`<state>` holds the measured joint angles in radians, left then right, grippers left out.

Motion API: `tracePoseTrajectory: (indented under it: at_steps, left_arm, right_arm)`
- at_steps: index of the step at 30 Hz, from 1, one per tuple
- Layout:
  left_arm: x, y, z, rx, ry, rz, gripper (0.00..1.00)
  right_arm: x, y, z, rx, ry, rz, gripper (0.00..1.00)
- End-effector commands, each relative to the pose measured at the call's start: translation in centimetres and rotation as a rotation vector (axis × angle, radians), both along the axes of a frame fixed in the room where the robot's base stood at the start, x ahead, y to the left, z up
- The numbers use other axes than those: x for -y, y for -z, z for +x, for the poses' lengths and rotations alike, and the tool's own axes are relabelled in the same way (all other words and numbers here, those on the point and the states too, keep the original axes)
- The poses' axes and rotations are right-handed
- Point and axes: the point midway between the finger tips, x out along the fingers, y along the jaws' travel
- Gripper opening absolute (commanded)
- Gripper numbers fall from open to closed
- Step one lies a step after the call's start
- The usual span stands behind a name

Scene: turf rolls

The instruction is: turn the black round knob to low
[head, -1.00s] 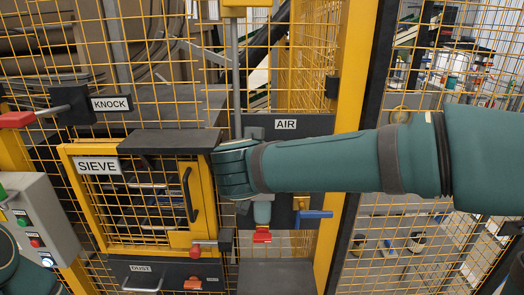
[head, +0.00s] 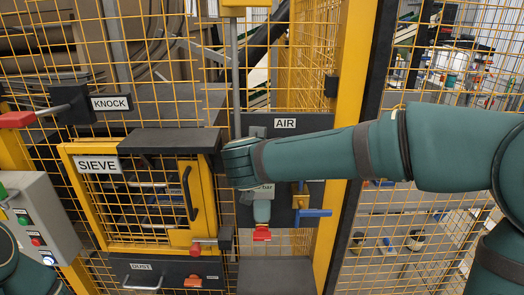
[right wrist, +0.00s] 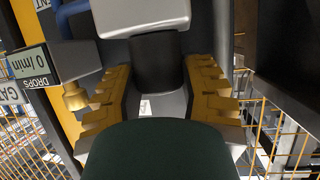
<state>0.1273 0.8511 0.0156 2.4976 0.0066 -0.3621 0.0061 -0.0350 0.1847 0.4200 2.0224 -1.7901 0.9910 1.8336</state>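A black round knob (right wrist: 156,64) shows in the right wrist view as a short dark cylinder below a pale grey block. My right gripper (right wrist: 160,78) has its two stepped yellow-brown fingers on either side of the knob. The fingers are apart, with narrow gaps seeming to show beside the knob; I cannot tell whether they touch it. In the head view my right wrist (head: 241,163) is in front of the AIR panel (head: 318,150) and hides the fingers and knob. Any low mark is not visible. My left gripper is out of view.
A DROPS display (right wrist: 30,62) is beside the knob.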

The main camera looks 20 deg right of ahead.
Motion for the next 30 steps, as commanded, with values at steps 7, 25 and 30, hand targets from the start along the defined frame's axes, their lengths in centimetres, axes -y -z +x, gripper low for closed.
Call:
tracePoseTrajectory:
  at_steps: [7, 25, 30]
  left_arm:
    - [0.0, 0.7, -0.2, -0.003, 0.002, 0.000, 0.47]
    - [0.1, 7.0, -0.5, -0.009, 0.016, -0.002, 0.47]
    - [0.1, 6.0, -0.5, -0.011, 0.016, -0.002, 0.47]
  right_arm:
    - [0.1, 0.2, 0.0, -0.001, -0.018, 0.001, 0.06]
    - [0.2, 0.4, 0.0, -0.005, -0.382, 0.003, 0.06]
    - [0.1, 0.1, 0.0, -0.010, -0.507, 0.004, 0.06]
